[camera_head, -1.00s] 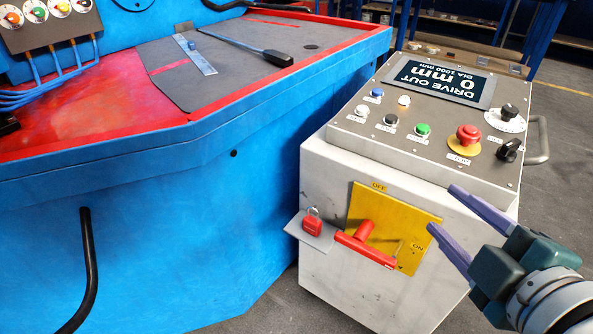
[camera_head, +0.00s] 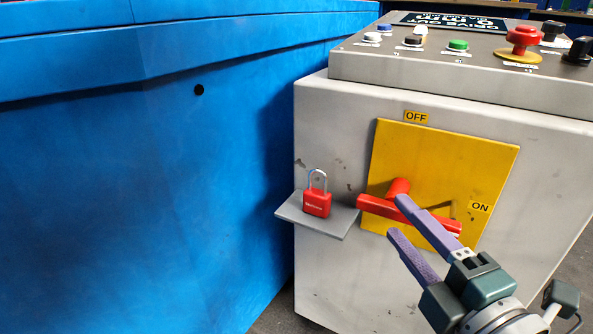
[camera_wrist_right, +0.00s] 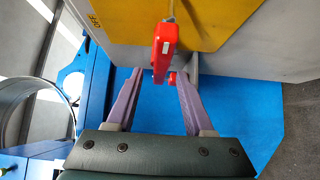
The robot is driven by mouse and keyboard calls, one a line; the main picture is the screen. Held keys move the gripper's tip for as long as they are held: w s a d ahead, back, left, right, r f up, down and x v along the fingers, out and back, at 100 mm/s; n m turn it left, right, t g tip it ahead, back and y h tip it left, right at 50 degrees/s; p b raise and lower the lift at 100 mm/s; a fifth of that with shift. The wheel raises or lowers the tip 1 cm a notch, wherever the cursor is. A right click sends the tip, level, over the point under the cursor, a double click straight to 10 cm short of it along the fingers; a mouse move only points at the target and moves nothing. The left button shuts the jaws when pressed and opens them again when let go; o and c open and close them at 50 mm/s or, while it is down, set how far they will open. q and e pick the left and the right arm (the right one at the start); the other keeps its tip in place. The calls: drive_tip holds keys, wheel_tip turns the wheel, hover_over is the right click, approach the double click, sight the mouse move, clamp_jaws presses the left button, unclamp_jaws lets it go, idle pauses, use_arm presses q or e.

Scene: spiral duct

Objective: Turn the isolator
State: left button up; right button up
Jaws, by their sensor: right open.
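The isolator is a red handle (camera_head: 377,207) on a yellow plate (camera_head: 440,160) on the front of the grey control cabinet. The plate has an OFF label at the top and an ON label at right. The handle's bar slopes slightly down to the right, its right end below the ON label. My right gripper (camera_head: 396,215) is open, its purple fingers in front of the bar. In the right wrist view, the handle (camera_wrist_right: 164,50) shows between and beyond the fingertips; I cannot tell if they touch it. My left gripper is not in view.
A red padlock (camera_head: 317,203) stands on a small grey shelf (camera_head: 335,222) left of the plate. The cabinet top carries buttons and a red emergency stop (camera_head: 523,40). A large blue machine wall (camera_head: 150,200) fills the left.

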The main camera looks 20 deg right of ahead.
sight(386, 204)
drive_tip(key=w, duration=0.2)
drive_tip(key=w+b, duration=0.1)
drive_tip(key=w, duration=0.1)
drive_tip(key=w+b, duration=0.1)
drive_tip(key=w, duration=0.2)
drive_tip(key=shift+d, duration=0.3)
drive_tip(key=shift+c, duration=0.3)
clamp_jaws()
idle(0.6)
